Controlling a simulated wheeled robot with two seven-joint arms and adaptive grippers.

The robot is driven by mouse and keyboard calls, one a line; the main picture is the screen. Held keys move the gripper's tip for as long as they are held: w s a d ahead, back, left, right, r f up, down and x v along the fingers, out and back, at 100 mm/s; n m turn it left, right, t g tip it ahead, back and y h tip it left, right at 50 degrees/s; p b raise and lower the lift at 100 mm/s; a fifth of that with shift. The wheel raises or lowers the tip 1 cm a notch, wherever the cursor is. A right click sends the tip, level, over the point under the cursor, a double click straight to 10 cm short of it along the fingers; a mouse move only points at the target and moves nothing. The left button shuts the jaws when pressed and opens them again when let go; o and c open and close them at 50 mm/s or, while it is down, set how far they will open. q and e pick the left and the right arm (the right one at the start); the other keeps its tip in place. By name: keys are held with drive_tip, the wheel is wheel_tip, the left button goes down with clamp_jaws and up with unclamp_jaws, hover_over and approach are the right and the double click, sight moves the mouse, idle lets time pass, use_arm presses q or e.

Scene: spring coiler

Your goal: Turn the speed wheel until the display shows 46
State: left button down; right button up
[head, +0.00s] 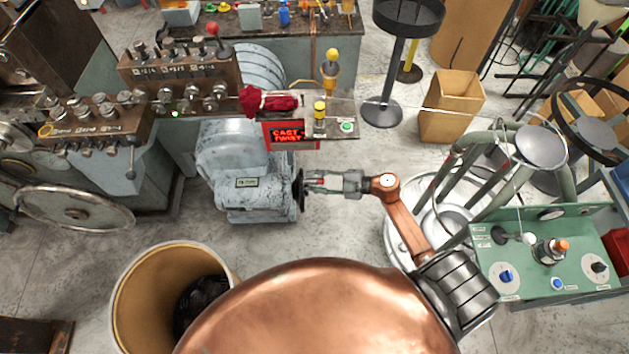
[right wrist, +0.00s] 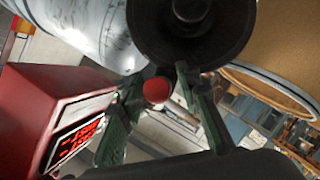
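The speed wheel (head: 299,191) is a black handwheel on the right side of the grey motor housing (head: 240,165). In the right wrist view the wheel (right wrist: 190,30) is at the top, with a red knob (right wrist: 157,90) standing out toward me. My right gripper (head: 310,182) is at the wheel; its green fingers (right wrist: 160,80) are apart, one on each side of the knob, with a small gap visible at the right. A red box with lit red characters (right wrist: 75,135) is at left, too oblique to read. A small plate (head: 246,182) on the housing is also unreadable. My left gripper is out of view.
A tan bin (head: 130,290) stands at lower left. A green control panel (head: 570,280) is at right. Floor is clear below the housing.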

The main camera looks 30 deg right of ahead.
drive_tip(key=v, duration=1.2)
idle(0.5)
